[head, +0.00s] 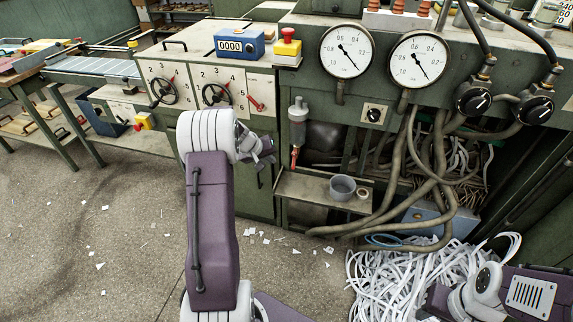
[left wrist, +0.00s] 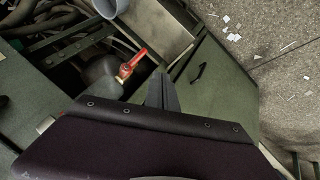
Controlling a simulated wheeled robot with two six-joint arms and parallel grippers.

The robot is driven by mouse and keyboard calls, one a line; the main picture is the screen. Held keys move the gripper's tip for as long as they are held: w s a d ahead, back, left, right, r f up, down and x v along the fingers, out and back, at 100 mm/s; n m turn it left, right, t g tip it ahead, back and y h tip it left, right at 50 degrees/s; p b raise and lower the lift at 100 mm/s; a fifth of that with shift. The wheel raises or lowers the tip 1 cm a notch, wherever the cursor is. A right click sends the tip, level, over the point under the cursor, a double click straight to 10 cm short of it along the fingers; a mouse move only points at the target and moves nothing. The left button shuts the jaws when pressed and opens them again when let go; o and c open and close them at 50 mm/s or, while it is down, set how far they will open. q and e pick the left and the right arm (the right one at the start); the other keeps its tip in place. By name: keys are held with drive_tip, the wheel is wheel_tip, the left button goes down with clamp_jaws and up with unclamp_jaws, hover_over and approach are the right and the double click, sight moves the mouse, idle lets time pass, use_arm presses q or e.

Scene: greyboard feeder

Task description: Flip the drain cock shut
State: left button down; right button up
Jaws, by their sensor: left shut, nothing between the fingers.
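The drain cock's red lever (head: 294,158) hangs roughly straight down below a grey filter bowl (head: 298,122) on the machine's front. In the left wrist view the red lever (left wrist: 131,64) lies close to the fingertips, up and to their left, apart from them. My left gripper (head: 268,147) is left of the cock in the head view, pointing toward the machine. Its fingers, also in the left wrist view (left wrist: 162,82), are together and hold nothing. My right arm shows only in part at the lower right; its gripper cannot be made out.
A small shelf (head: 310,190) below the cock carries a grey cup (head: 342,187) and a tape roll (head: 364,193). Hoses (head: 432,170) hang to the right. Paper strips (head: 420,285) heap on the floor. A green cabinet (head: 250,185) stands behind my left wrist.

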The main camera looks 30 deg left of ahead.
sight(294, 160)
use_arm(q)
drive_tip(key=w+d+f, duration=0.3)
drive_tip(key=w+f, duration=0.3)
drive_tip(key=shift+w, duration=0.15)
drive_tip(key=d+n+t+h+b, duration=0.1)
drive_tip(key=n+t+h+b, duration=0.1)
drive_tip(key=h+b, duration=0.2)
drive_tip(key=d+n+t+h+b, duration=0.1)
drive_tip(key=n+t+h+b, duration=0.1)
drive_tip(key=h+b, duration=0.2)
drive_tip(key=w+d+n+t+h+b, duration=0.1)
drive_tip(key=d+n+t+h+b, duration=0.1)
drive_tip(key=b, duration=0.7)
drive_tip(key=shift+f+n+t+h, duration=0.15)
drive_tip(key=shift+n+t+h, duration=0.35)
drive_tip(key=shift+h, duration=0.7)
idle(0.3)
